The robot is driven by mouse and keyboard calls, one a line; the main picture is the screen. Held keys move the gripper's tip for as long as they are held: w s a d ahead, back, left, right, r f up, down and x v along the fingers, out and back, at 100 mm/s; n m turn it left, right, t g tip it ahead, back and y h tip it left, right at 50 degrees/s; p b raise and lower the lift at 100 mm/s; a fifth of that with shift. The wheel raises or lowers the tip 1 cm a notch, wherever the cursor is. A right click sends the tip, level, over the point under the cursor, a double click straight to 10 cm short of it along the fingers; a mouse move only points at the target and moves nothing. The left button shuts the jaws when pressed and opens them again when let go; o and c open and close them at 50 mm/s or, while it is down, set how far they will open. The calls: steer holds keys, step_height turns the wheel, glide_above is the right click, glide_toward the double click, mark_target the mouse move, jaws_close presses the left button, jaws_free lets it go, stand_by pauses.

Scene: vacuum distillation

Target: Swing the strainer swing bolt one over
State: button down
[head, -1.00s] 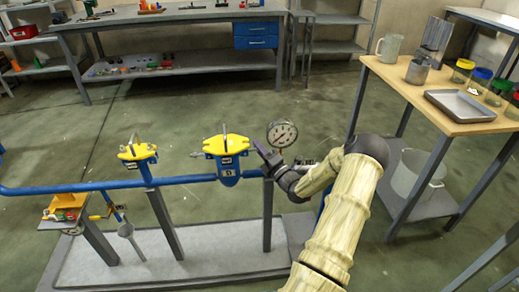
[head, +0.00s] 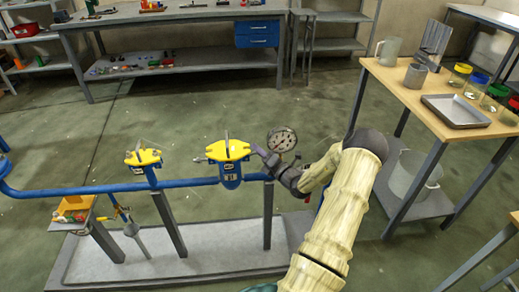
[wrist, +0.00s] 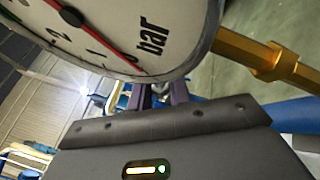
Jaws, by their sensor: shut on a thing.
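The strainer (head: 230,178) is a blue vessel on the blue pipe with a yellow lid (head: 228,151). One swing bolt (head: 198,160) sticks out at the lid's left, and another (head: 226,137) stands at its middle. My gripper (head: 257,150) is at the lid's right edge, just left of the pressure gauge. In the wrist view my gripper's dark fingers (wrist: 158,96) are closed on a small grey metal piece (wrist: 160,88), seemingly the right swing bolt. The gauge face and the gripper housing hide most of that bolt.
The pressure gauge (head: 282,139) is very close to my gripper and fills the upper wrist view (wrist: 130,25). A wooden-topped table (head: 425,108) stands right. Floor behind the pipe is clear.

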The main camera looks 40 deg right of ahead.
steer(key=shift+f, duration=0.1)
steer(key=c, duration=1.5)
jaws_free()
steer(key=shift+c, duration=0.2)
steer(key=shift+s, duration=0.15)
steer(key=s+d+f+p, duration=0.1)
steer(key=s+f, duration=0.1)
steer(key=s, duration=1.5)
steer(key=shift+f, duration=0.15)
